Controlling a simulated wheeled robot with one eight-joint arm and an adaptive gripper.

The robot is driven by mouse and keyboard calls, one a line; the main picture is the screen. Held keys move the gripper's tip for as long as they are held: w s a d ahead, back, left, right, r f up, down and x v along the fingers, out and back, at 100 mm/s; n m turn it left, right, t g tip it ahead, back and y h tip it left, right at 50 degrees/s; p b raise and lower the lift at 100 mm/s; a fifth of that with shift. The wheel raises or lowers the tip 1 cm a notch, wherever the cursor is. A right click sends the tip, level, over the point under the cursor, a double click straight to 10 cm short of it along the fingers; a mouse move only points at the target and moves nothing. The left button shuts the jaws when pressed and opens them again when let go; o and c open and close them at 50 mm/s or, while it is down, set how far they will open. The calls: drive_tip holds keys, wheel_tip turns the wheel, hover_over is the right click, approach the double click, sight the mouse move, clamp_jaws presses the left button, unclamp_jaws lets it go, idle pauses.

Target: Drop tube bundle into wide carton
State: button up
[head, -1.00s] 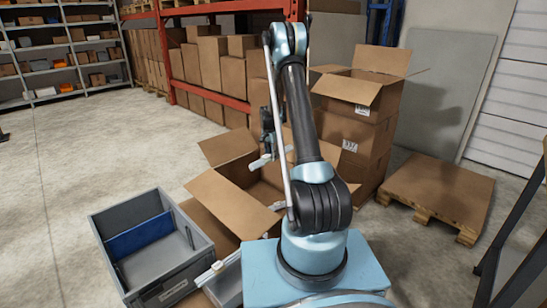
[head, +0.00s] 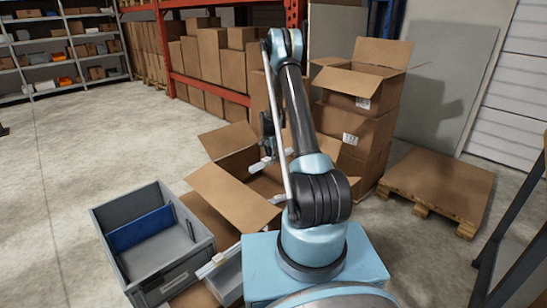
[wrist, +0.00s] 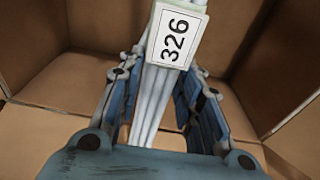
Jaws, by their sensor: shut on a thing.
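The wide carton (head: 232,187) stands open on the floor in the head view, with its flaps spread. My gripper (head: 268,145) is over the carton, partly hidden behind my own arm. In the wrist view my gripper (wrist: 158,95) is shut on the tube bundle (wrist: 152,105), pale slim tubes with a white tag reading 326. Brown carton walls (wrist: 105,22) surround the gripper and bundle in that view. Pale ends of the bundle (head: 262,164) show beside my arm in the head view. The carton floor is mostly hidden.
A grey bin (head: 185,259) with a blue divider stands at the front left. A smaller grey tray (head: 228,277) is beside it, with a pale piece on its edge. Stacked cartons (head: 362,120) and a wooden pallet (head: 440,185) are to the right. The floor at left is clear.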

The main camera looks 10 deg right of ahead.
sight(270, 158)
drive_tip(key=o, duration=1.2)
drive_tip(key=shift+r, duration=0.1)
wheel_tip(270, 158, up, 12)
drive_tip(key=a, duration=0.1)
drive_tip(key=shift+s+a, duration=0.15)
drive_tip(key=shift+s, duration=0.25)
